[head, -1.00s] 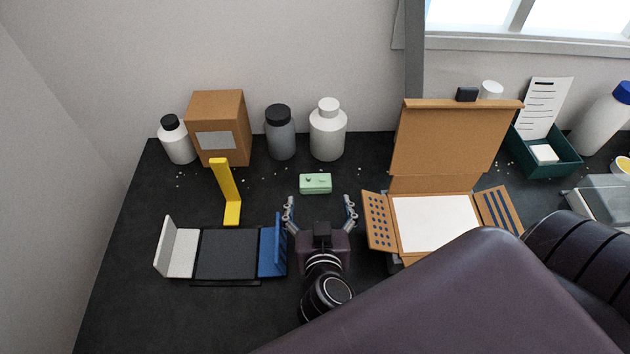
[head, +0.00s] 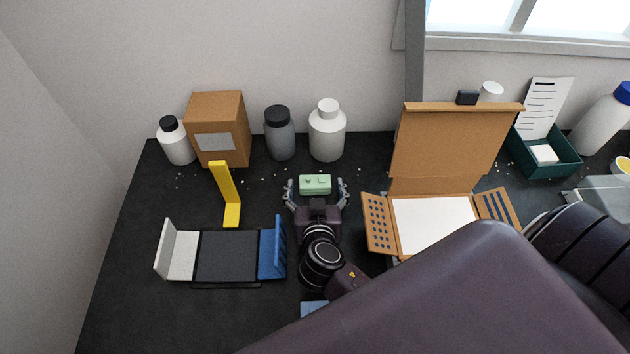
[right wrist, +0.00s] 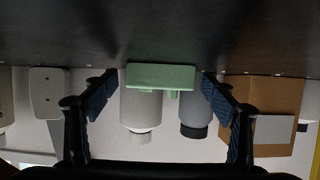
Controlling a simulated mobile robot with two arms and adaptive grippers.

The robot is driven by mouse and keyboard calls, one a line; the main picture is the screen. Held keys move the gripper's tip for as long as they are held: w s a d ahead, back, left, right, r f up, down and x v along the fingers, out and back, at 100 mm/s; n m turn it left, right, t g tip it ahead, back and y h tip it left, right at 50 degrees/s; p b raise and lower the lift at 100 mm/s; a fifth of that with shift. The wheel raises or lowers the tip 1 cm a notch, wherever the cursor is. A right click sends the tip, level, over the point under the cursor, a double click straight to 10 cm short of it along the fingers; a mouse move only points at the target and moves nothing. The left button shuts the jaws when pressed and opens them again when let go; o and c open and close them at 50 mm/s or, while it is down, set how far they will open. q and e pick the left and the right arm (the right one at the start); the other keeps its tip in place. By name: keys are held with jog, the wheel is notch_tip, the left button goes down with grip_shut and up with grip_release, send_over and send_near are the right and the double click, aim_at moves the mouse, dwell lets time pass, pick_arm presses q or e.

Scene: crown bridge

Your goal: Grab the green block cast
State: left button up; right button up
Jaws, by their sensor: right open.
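The green block cast (head: 315,184) is a small pale green block on the dark table, in front of the bottles. It also shows in the right wrist view (right wrist: 160,76), centred beyond the fingertips. My right gripper (head: 315,186) is open, with one finger to each side of the block. In the right wrist view the two blue-padded fingers (right wrist: 160,95) stand wide apart, with gaps on both sides of the block. Neither finger visibly touches it. My left gripper is not in view.
A yellow bracket (head: 228,195) and a dark tray with white and blue ends (head: 226,254) stand to the left. An open cardboard box (head: 435,222) stands close on the right. A white bottle (head: 327,135) and a grey bottle (head: 280,137) stand behind the block.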

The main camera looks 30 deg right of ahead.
jog(key=c, duration=1.4)
